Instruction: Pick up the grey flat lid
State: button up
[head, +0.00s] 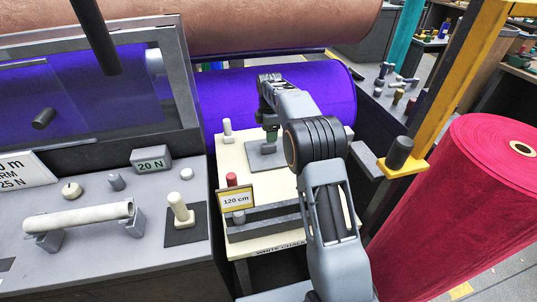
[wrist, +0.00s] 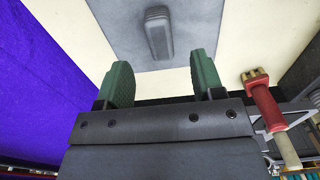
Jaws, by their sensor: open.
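The grey flat lid (wrist: 203,27) lies on a cream surface in the wrist view, with a raised rounded handle (wrist: 158,34) in its middle. In the head view the lid (head: 254,160) lies on the cream-topped stand, partly hidden by my arm. My gripper (wrist: 155,82) is open and empty, its two green fingers apart. In the wrist view the handle shows beyond the fingertips, roughly in line with the gap between them. In the head view my gripper (head: 271,135) is over the lid; its height above it is hard to tell.
A purple felt roll (head: 325,95) lies behind the stand. A crimson roll (head: 450,200) stands at right by a yellow post (head: 450,80).

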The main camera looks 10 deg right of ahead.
aim_at(268, 146)
jog(key=shift+a+f, duration=0.15)
jog(key=shift+f, duration=3.45)
grip_shut()
